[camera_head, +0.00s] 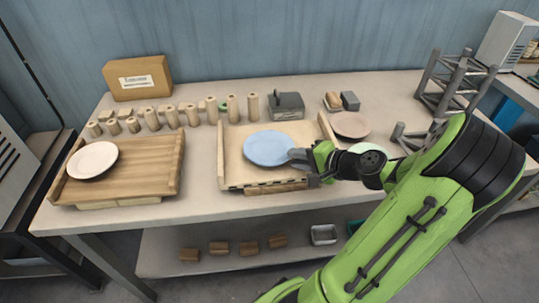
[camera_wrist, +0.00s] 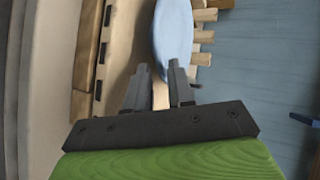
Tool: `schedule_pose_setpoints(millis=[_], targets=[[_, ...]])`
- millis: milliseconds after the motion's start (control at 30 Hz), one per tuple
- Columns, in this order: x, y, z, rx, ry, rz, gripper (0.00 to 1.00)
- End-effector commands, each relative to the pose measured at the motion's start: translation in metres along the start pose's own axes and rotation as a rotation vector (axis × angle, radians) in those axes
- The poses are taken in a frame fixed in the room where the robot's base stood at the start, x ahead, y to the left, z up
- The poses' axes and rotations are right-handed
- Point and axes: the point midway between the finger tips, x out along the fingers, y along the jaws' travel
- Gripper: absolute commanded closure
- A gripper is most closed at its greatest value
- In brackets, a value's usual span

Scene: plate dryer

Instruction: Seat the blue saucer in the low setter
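The blue saucer (camera_head: 268,148) lies over the pale wooden tray (camera_head: 232,176) at the middle of the table. My gripper (camera_head: 303,160) is at the saucer's right edge. In the wrist view the blue saucer (camera_wrist: 173,35) appears as a narrow oval, its near rim reaching between the fingertips of my gripper (camera_wrist: 160,72). The fingers stand apart, with a gap visible around the rim; I cannot tell whether either touches it. A low grey frame (camera_head: 402,136), possibly the low setter, stands to the right, partly hidden by my arm.
A tall grey rack (camera_head: 455,82) stands at the back right. A pinkish plate (camera_head: 350,124) lies right of the tray. A white plate (camera_head: 92,160) rests on a wooden board (camera_head: 140,180) at left.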

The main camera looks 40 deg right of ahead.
Motion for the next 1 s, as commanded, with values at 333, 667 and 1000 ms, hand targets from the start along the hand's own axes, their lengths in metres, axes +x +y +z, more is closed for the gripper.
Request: schedule_pose_setpoints(millis=[333,667,1000], targets=[[0.023,0.001,0.000,0.000,0.000,0.001,0.77],[0.022,0.001,0.000,0.000,0.000,0.001,1.00],[0.014,-0.016,0.000,-0.004,0.000,0.000,1.00]])
